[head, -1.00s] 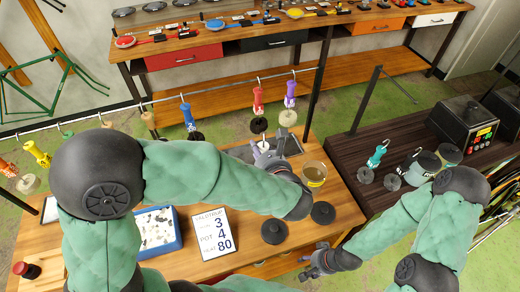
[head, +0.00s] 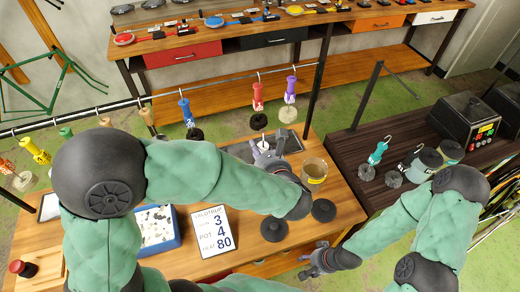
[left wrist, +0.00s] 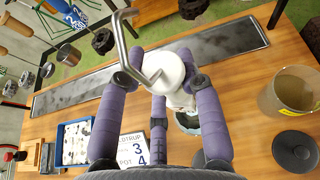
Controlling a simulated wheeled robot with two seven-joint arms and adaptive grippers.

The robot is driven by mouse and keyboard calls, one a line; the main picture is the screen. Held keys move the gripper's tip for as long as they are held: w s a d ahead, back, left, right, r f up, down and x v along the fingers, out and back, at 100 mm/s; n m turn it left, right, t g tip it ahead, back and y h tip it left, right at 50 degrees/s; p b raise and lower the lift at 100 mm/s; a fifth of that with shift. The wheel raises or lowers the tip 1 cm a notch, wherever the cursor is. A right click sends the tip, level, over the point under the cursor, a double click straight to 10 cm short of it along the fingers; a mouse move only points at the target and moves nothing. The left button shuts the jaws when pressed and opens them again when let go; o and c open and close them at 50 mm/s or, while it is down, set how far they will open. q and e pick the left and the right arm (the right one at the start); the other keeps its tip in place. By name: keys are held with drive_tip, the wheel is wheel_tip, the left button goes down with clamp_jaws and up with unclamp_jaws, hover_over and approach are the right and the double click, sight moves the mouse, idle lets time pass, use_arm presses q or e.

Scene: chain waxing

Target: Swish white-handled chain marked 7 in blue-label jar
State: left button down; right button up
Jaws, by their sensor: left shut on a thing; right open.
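My left gripper (head: 268,158) is shut on the white handle (head: 263,144), above the work table beside a grey tray. In the left wrist view the white handle (left wrist: 166,70) sits between my purple-grey fingers, its metal hook pointing up toward the camera. Its number and most of its chain are hidden. A round rim (left wrist: 190,122) shows partly below the handle; I cannot tell whether it is the blue-label jar. A clear jar with amber contents and a yellow label (head: 314,171) stands just right of the gripper. My right gripper (head: 318,262) is open and empty near the table's front right edge.
Two black lids (head: 323,210) lie in front of the amber jar. A sign (head: 212,230) and a blue tray (head: 162,240) lie left. Several coloured handles, including a purple one (head: 290,88), hang on the rail behind.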

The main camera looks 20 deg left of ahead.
use_arm(q)
drive_tip(key=shift+f+b, duration=5.2)
drive_tip(key=shift+f, duration=1.25)
drive_tip(key=shift+r, duration=0.1)
